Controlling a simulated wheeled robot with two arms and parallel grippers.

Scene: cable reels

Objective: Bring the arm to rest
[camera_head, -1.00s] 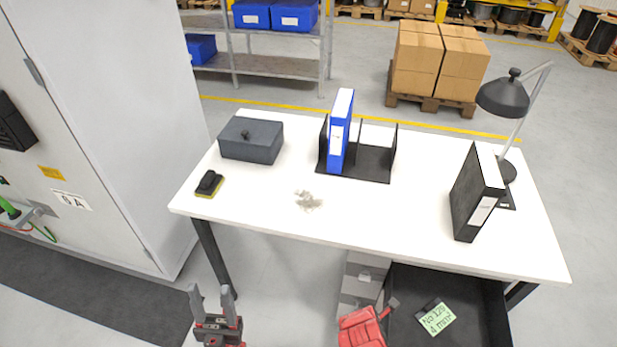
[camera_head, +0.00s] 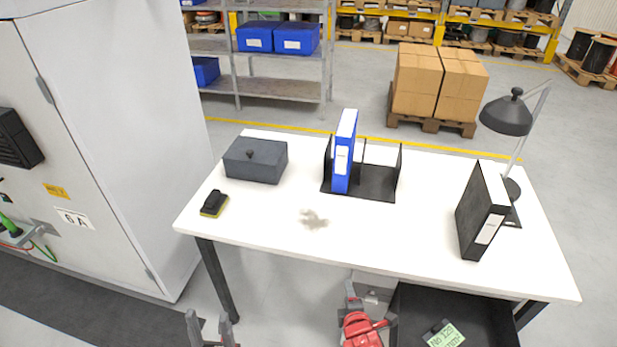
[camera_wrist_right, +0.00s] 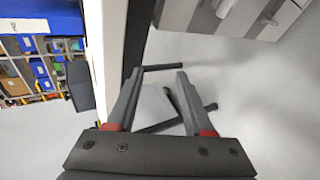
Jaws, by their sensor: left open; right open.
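My left gripper (camera_head: 210,322) is at the bottom edge of the head view, in front of the white table (camera_head: 268,225). Its two grey fingers stand apart, with nothing between them. My right gripper (camera_head: 370,302) is in front of the table's near edge, beside the open black drawer. In the right wrist view my right gripper (camera_wrist_right: 158,72) has its fingers spread and empty, with floor and dark bars behind them. Neither gripper touches anything that I can see.
On the table are a dark box (camera_head: 255,160), a sponge eraser (camera_head: 214,203), a grey smudge (camera_head: 314,219), a blue binder (camera_head: 345,150) in a black rack (camera_head: 375,180), a black binder (camera_head: 474,218) and a lamp (camera_head: 507,115). A black drawer (camera_head: 410,300) stands open below. A cabinet (camera_head: 110,130) is left.

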